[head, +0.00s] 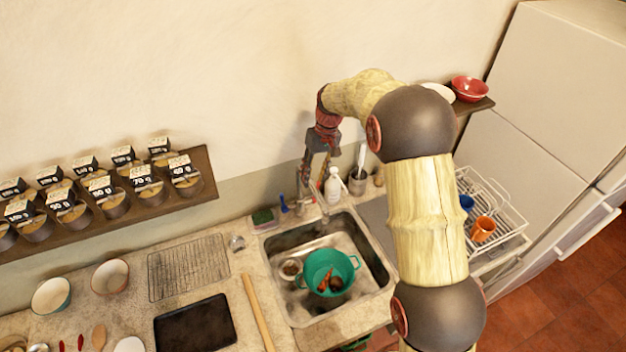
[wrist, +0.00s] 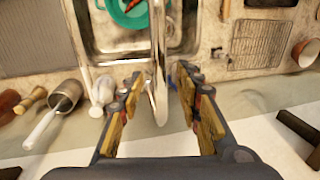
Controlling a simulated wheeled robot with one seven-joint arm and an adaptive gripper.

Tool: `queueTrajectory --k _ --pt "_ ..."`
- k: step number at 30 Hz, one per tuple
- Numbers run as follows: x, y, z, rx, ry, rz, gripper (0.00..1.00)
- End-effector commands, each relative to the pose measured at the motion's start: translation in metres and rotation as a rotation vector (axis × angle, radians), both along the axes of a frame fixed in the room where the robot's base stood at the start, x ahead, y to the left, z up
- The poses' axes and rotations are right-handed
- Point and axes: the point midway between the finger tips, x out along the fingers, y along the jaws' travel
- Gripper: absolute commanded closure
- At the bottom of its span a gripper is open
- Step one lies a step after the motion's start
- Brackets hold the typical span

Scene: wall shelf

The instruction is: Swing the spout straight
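The metal faucet spout (wrist: 158,62) is a tall, thin, shiny tube in the wrist view. It reaches out over the sink (wrist: 90,45). My gripper (wrist: 158,98) is open, with one finger on each side of the spout. The spout passes between the fingers; I see a gap on both sides, though contact near its base is hard to judge. In the head view my gripper (head: 313,178) points down at the faucet behind the sink (head: 297,315), and it partly hides the faucet.
A teal colander (head: 352,262) with food sits in the sink. A white bottle (head: 332,187) and a utensil cup (head: 357,182) stand close right of the faucet. A green sponge (head: 262,216) lies to the left. A jar shelf (head: 205,180) hangs on the left wall.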

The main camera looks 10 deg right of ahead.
Motion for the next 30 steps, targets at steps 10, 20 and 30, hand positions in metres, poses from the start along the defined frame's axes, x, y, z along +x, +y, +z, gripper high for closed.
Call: queueTrajectory --k 10,20,30 --pt "0.005 -0.013 0.07 0.0 -0.005 -0.002 0.65" --pt "0.006 -0.019 0.096 0.0 -0.001 0.0 0.65" --pt "0.006 -0.019 0.097 0.0 -0.001 0.0 0.65"
